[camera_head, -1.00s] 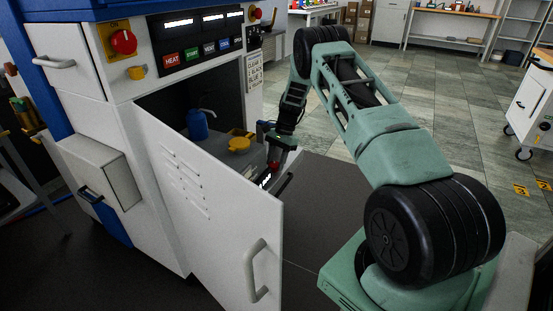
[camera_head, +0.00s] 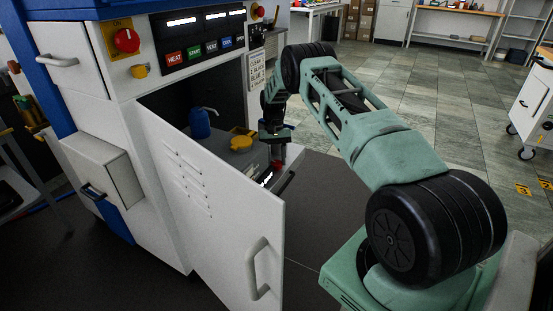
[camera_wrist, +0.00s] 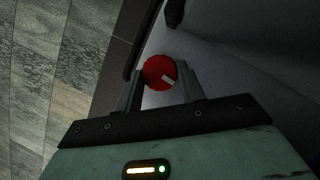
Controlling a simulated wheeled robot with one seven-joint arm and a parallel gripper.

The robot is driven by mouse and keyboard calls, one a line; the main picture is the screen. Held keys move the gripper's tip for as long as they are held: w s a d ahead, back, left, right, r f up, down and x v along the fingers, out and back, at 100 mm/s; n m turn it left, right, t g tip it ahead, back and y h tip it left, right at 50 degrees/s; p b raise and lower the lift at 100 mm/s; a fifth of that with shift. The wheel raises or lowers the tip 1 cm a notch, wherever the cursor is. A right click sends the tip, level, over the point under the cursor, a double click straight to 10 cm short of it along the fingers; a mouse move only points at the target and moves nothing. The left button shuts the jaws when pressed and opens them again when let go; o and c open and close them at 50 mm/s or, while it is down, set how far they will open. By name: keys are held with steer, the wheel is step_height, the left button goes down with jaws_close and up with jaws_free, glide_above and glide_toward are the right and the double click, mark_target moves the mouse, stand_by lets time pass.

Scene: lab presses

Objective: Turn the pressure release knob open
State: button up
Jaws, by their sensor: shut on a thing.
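A round red knob (camera_wrist: 158,69) with a short white mark shows in the wrist view, on a pale grey surface. The mark lies slantwise across it. My gripper (camera_wrist: 160,80) has a finger on each side of the knob and is shut on it. In the head view my gripper (camera_head: 278,152) is low beside the press, just past the open door (camera_head: 215,190). The knob is small there and mostly hidden by the fingers and the door, so its turn cannot be read in that view.
A blue bottle (camera_head: 200,125) and a yellow object (camera_head: 241,142) are inside the press. Another red knob (camera_head: 126,41) and a row of buttons (camera_head: 203,50) are on the front.

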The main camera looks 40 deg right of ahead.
steer(key=shift+n, duration=0.7)
steer(key=shift+h, duration=0.3)
steer(key=o, duration=1)
steer(key=v, duration=1.2)
steer(key=shift+w+f+p, duration=0.1)
steer(key=shift+w+p, duration=0.2)
steer(key=shift+p, duration=0.05)
